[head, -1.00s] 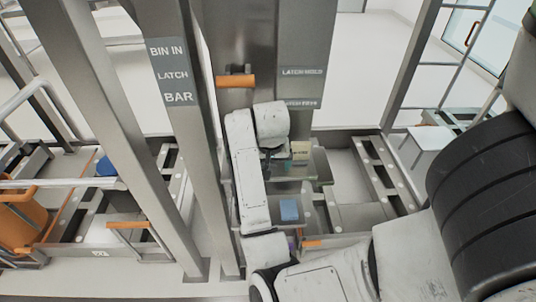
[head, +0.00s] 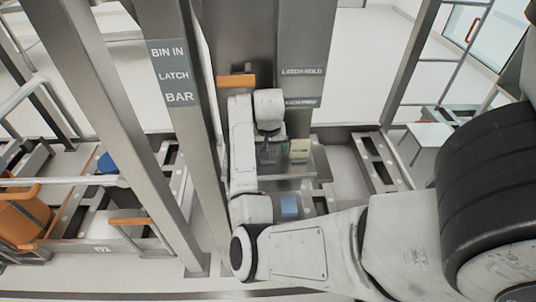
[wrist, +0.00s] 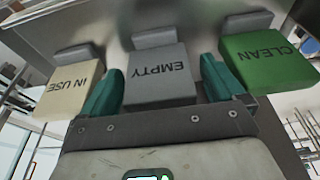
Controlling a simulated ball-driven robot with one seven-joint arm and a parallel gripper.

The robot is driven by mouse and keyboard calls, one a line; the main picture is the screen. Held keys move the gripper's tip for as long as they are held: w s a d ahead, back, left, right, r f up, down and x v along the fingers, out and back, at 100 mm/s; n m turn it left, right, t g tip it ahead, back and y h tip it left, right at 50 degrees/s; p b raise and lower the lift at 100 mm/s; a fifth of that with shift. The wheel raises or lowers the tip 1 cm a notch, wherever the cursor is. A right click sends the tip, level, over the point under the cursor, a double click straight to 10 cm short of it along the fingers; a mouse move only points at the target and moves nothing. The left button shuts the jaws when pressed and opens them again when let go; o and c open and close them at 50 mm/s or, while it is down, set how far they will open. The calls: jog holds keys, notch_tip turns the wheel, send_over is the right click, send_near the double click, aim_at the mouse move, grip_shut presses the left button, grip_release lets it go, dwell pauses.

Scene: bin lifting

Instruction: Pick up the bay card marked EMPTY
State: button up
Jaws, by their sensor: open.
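The grey card marked EMPTY (wrist: 160,88) is in the middle of the wrist view, its lettering upside down. My gripper (wrist: 161,66) is open, with one green finger on each side of this card. A gap shows between each finger and the card's face edges, but I cannot tell whether they touch lower down. The cream card marked IN USE (wrist: 68,88) is to the left and the green card marked CLEAN (wrist: 265,62) to the right. In the head view my gripper (head: 268,150) is over the shelf, and the EMPTY card is hidden or too small to tell.
A cream card (head: 300,148) shows right of my gripper in the head view. A blue block (head: 289,206) lies below the shelf. Metal posts (head: 176,110) stand to the left, and an orange handle (head: 236,81) is behind my arm.

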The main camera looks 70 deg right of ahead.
jog(key=shift+c, duration=0.3)
jog(key=c, duration=1)
jog(key=shift+r+p, duration=0.35)
jog(key=shift+p, duration=0.25)
